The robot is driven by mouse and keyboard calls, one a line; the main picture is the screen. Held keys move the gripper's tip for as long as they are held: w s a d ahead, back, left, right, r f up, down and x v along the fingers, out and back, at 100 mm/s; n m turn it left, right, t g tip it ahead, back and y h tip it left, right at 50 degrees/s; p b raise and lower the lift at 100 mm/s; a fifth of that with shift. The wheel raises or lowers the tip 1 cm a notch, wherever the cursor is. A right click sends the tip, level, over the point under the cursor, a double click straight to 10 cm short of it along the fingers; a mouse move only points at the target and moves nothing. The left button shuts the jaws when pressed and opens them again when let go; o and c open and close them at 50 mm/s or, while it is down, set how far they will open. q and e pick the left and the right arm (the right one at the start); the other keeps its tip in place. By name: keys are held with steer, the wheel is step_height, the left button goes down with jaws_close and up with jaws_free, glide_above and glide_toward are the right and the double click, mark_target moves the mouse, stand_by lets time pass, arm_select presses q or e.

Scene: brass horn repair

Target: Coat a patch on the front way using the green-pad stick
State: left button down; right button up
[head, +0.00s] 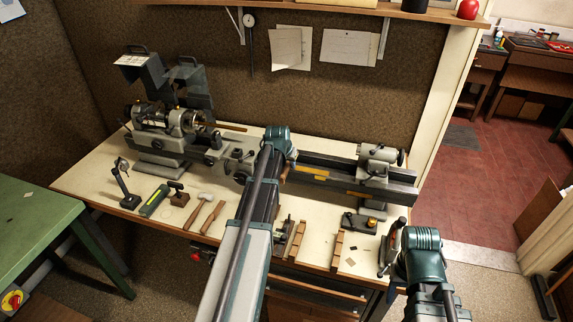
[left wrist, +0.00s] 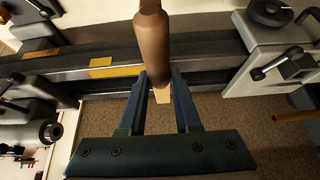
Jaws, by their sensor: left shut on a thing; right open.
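My left gripper (head: 286,172) is over the middle of the lathe bed (head: 325,176). In the left wrist view it (left wrist: 160,92) is shut on a stick with a brown rounded handle (left wrist: 152,40) and a pale narrow part between the fingers. No green pad shows on this stick, so I cannot tell its pad colour. The front way (head: 340,184) runs along the near side of the bed, partly hidden by my left arm. A yellow patch (left wrist: 103,67) shows on the bed. My right gripper (head: 392,250) is open and empty by the bench's right end.
The headstock (head: 155,120) stands left and the tailstock (head: 378,160) right on the bed. A mallet (head: 198,208), a green block (head: 155,200) and wooden pieces (head: 297,240) lie along the bench front. A green table (head: 35,225) is at far left.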

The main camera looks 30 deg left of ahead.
arm_select(q)
step_height(320, 180, up, 3)
steer(key=shift+d+f+p, duration=0.1)
steer(key=shift+d+p, duration=0.05)
steer(key=shift+p, duration=0.95)
steer(key=shift+r+p, duration=0.45)
steer(key=shift+r, duration=0.05)
steer(key=shift+f, duration=0.15)
